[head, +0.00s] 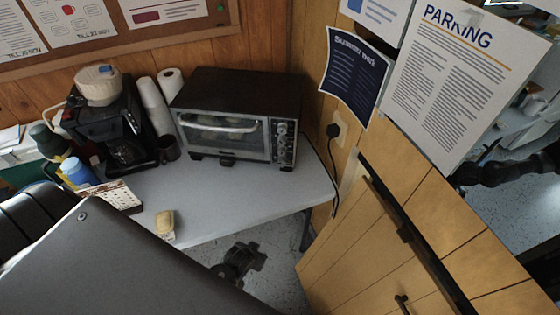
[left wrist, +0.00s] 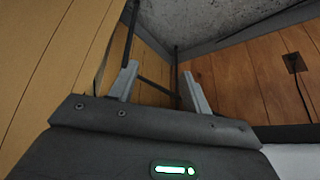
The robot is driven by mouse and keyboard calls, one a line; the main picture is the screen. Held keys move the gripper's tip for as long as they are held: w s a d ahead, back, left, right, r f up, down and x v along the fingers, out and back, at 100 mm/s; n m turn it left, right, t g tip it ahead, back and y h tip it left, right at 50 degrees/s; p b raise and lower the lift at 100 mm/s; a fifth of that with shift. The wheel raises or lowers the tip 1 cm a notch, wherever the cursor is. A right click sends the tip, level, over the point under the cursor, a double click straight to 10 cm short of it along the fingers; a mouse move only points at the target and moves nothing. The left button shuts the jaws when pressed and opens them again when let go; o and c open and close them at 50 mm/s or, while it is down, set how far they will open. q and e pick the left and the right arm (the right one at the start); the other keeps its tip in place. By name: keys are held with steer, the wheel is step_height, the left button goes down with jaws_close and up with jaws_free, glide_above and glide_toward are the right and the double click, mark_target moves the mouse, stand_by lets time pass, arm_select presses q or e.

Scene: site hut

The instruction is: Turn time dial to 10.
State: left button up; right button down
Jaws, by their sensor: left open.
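The toaster oven (head: 235,85) stands at the back of the white table, its glass door shut. Its right-hand front panel (head: 284,142) carries a column of small dials; their labels and settings are too small to read, and I cannot tell which is the time dial. My left gripper (head: 250,256) is low in front of the table edge, over the floor, well apart from the oven. In the left wrist view its two fingers (left wrist: 158,88) are spread with nothing between them. The oven does not show in that view. I do not see my right gripper.
A coffee maker (head: 108,125), paper rolls (head: 153,105) and a dark mug (head: 168,148) stand left of the oven. A yellowish sponge-like block (head: 165,223) lies near the front edge. Wooden cabinet doors (head: 385,240) rise at right. The table (head: 240,195) before the oven is clear.

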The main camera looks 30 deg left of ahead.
arm_select(q)
steer(key=w+d+r+n+t+p, duration=0.1)
steer(key=w+r, duration=0.2)
steer(key=r, duration=0.6)
steer(key=w+d+r+n+t+p, duration=0.1)
steer(key=w+d+r, duration=0.1)
steer(key=r, duration=0.7)
steer(key=n+t+y, duration=0.2)
steer(key=n+t, duration=0.2)
steer(key=t, duration=0.1)
glide_toward(281, 163)
steer(key=x, duration=0.8)
steer(key=shift+w+f+p, duration=0.1)
steer(key=shift+w+p, duration=0.1)
steer(key=shift+p, duration=0.1)
steer(key=c, duration=1)
